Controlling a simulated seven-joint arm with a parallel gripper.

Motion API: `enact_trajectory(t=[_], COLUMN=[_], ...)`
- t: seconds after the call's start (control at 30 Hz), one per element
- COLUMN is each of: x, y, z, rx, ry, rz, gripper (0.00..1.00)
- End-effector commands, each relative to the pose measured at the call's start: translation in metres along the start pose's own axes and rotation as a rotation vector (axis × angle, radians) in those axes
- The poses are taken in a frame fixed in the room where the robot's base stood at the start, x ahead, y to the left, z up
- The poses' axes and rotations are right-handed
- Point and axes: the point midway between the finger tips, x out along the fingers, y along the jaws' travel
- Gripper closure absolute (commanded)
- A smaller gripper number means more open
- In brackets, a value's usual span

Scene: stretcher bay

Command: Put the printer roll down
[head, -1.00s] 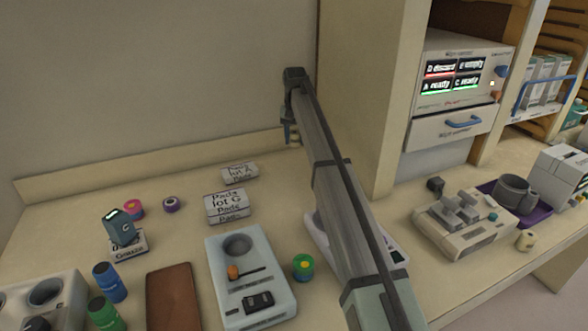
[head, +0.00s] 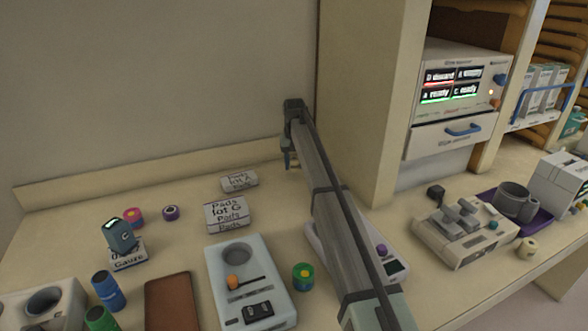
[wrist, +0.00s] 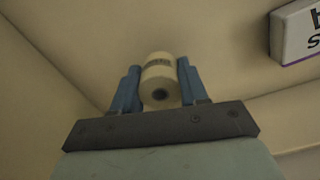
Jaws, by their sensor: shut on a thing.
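The printer roll (wrist: 159,80) is a short cream cylinder with a grey printed band and a dark core hole, seen in the wrist view. My gripper (wrist: 159,84) is shut on it, one blue finger on each side. In the head view my gripper (head: 291,160) hangs low over the back of the counter (head: 190,252), near the back wall and left of the tall cabinet side. The roll is hardly visible there. I cannot tell whether it touches the counter.
A pads box (head: 239,181) lies left of my gripper, with stacked pads boxes (head: 227,215) in front. A pale tray device (head: 250,280), a green-and-yellow roll (head: 303,276) and a keypad device (head: 396,268) stand nearer. Counter around my gripper is bare.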

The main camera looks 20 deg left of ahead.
Motion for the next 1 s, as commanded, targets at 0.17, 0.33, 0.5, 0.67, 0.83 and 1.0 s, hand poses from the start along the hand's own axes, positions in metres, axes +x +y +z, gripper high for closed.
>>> enact_trajectory(t=[0.17,0.33,0.5,0.67,0.83,1.0], x=[0.022,0.025,0.025,0.027,0.027,0.027], y=[0.0,0.0,0.0,0.0,0.0,0.0], z=[0.0,0.0,0.0,0.0,0.0,0.0], rx=[0.0,0.0,0.0,0.0,0.0,0.0], ry=[0.0,0.0,0.0,0.0,0.0,0.0], rz=[0.0,0.0,0.0,0.0,0.0,0.0], gripper=[0.87,0.87,0.87,0.51,0.35,0.31])
